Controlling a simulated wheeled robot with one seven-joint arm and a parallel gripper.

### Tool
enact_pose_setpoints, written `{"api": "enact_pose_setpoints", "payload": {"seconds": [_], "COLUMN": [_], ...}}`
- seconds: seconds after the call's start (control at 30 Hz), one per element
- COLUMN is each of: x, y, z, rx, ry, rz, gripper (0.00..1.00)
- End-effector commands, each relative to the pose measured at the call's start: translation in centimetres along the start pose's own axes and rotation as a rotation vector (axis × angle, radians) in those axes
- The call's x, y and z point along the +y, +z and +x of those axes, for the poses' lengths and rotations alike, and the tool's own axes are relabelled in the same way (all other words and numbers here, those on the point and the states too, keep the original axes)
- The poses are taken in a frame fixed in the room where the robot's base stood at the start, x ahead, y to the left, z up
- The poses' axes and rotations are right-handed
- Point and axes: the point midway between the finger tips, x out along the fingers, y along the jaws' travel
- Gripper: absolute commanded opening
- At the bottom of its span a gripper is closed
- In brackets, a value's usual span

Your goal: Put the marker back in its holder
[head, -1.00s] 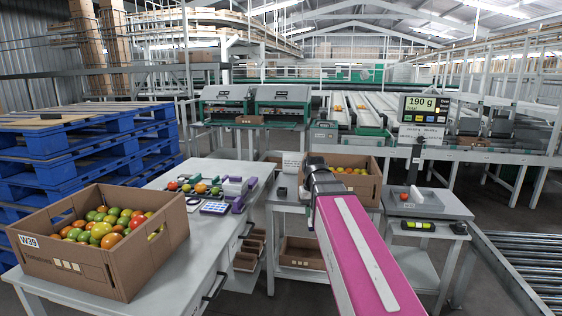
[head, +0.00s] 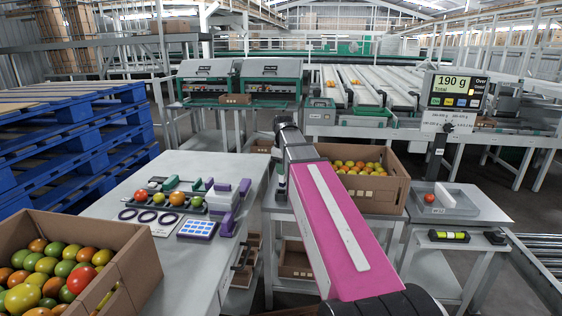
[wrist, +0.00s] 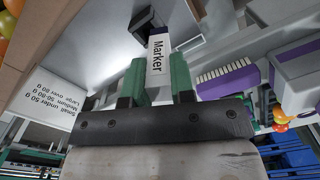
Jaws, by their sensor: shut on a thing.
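In the wrist view my gripper (wrist: 158,88) has its green fingers shut on the marker (wrist: 159,58), a white piece with "Marker" printed along it. A small dark block (wrist: 143,24) stands at the marker's far end, above the pale surface. I cannot tell whether it is the holder, or whether the marker touches it. In the head view my pink arm reaches over the small grey side table, and the fingers and marker are largely hidden there.
A carton of tomatoes (head: 385,189) stands right of my arm. A white size sign (wrist: 72,105) lies left of the fingers in the wrist view. The left table (head: 165,258) holds a purple-and-white device (head: 229,205), rings and another tomato carton (head: 128,268). A scale (head: 443,203) stands at right.

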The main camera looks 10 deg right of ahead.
Motion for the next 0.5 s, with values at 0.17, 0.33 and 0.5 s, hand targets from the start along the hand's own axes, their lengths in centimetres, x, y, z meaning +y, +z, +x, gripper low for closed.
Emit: {"api": "enact_pose_setpoints", "payload": {"seconds": [0.17, 0.33, 0.5], "x": [2.0, 2.7, 2.8], "y": [-1.8, -2.4, -2.5], "z": [-1.0, -1.4, -1.3], "rx": [0.001, 0.001, 0.000], "ry": [0.000, 0.000, 0.000], "rz": [-0.265, -0.400, -0.435], "gripper": [0.02, 0.02, 0.02]}}
